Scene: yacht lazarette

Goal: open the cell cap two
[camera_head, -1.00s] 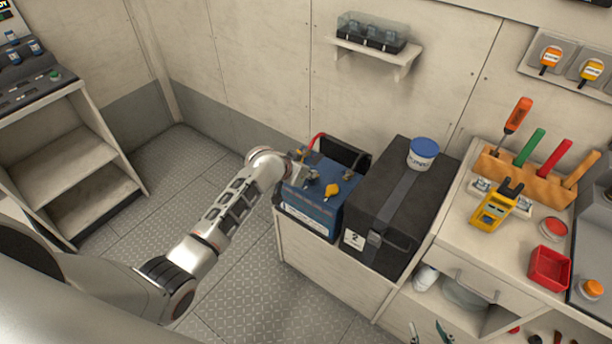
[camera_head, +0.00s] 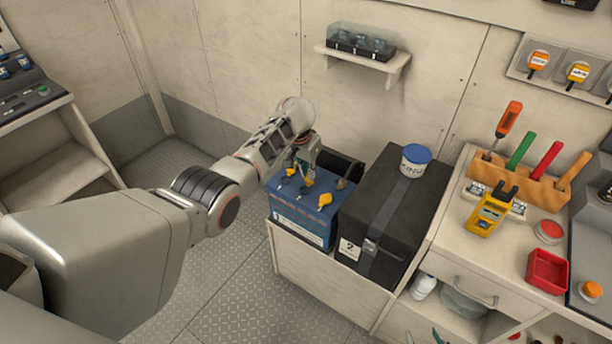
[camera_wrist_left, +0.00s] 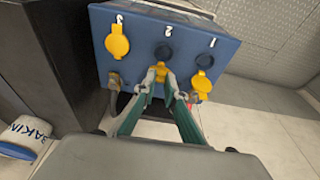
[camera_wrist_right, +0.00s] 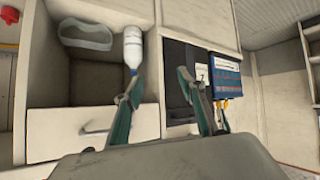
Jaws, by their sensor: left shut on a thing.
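The blue battery (camera_head: 303,222) sits in a bench recess. In the left wrist view its top (camera_wrist_left: 225,47) is marked 1, 2 and 3. At mark 2 a dark round opening (camera_wrist_left: 163,52) shows, and yellow cell cap two (camera_wrist_left: 160,73) stands beside it between the fingertips of my left gripper (camera_wrist_left: 161,80), which is shut on it. At mark 1 there is another dark opening, with a yellow cap (camera_wrist_left: 201,84) lying off it. The cap (camera_wrist_left: 117,42) near mark 3 is yellow and looks seated. My right gripper (camera_wrist_right: 160,84) is open and empty, away from the battery.
A black case (camera_head: 397,212) stands right against the battery, with a blue-lidded white tub (camera_head: 415,162) on it. A tool rack (camera_head: 532,180) and yellow meter (camera_head: 492,210) are further right. A wall shelf (camera_head: 365,58) hangs above. Floor at left is clear.

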